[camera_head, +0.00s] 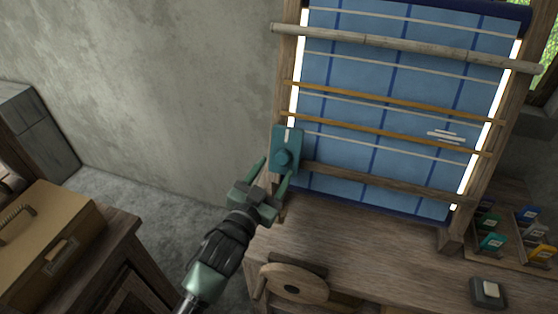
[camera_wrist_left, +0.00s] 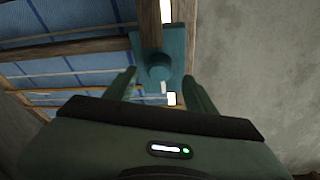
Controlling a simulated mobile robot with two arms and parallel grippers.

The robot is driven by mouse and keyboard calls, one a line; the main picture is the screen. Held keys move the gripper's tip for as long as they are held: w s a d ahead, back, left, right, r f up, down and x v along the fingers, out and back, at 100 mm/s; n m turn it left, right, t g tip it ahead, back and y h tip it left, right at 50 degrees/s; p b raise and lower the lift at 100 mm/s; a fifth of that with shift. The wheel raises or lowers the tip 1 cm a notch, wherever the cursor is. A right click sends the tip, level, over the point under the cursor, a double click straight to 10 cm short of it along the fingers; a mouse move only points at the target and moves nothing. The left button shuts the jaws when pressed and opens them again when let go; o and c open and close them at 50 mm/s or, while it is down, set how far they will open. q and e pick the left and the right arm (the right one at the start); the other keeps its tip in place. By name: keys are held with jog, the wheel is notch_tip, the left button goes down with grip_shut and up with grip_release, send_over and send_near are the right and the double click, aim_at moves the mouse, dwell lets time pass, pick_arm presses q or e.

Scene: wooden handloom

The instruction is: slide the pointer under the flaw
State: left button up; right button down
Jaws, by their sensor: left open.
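The pointer (camera_head: 287,148) is a teal plate with a round knob and a white mark at its top. It sits at the left end of the orange rails, over the loom's left post. In the left wrist view the pointer (camera_wrist_left: 158,62) shows with its knob between the fingers. My left gripper (camera_head: 276,174) is open, its two fingers to either side just below the knob. The flaw (camera_head: 446,136) is a cluster of short white streaks at the right of the blue checked cloth (camera_head: 350,75), between the rails. My right gripper does not show.
The wooden loom frame (camera_head: 487,155) stands on a wooden bench (camera_head: 350,245) with a round wooden wheel (camera_head: 293,284) at its front. A tray (camera_head: 485,248) of coloured items and a small dark block (camera_head: 487,292) are at right. A tan case (camera_head: 45,245) sits at left.

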aim_at(281, 161)
pick_arm(q)
jog(key=shift+x, duration=1.85)
grip_shut()
jog(key=shift+f, duration=0.1)
